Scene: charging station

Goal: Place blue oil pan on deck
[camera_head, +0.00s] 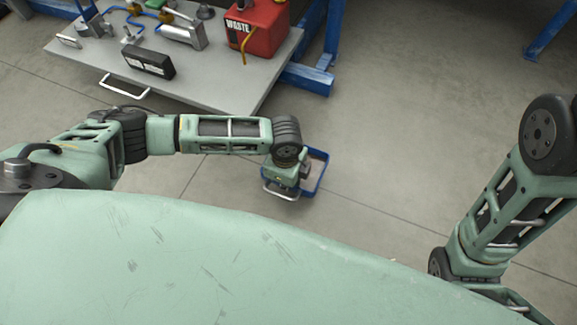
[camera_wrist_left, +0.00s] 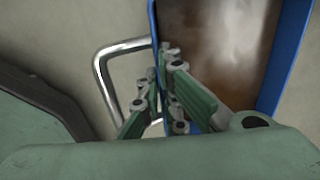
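The blue oil pan (camera_head: 321,170) is down on the floor in the head view, partly hidden by my left wrist. Its metal handle (camera_head: 279,193) sticks out toward me. In the left wrist view the pan (camera_wrist_left: 288,60) shows a brown-stained inside, and the handle (camera_wrist_left: 104,72) is at left. My left gripper (camera_wrist_left: 160,72) is at the pan's handle-side wall. Its fingers are apart, one by the handle loop and one over the pan's edge. The left gripper (camera_head: 287,178) also shows at the pan in the head view. My right gripper is out of view.
My broad green, scratched deck (camera_head: 180,260) fills the foreground, flat and empty. A grey table (camera_head: 215,85) at upper left holds a red waste can (camera_head: 262,35), a black box (camera_head: 149,66) and hoses. Blue stands (camera_head: 308,78) are beside it. The floor at right is clear.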

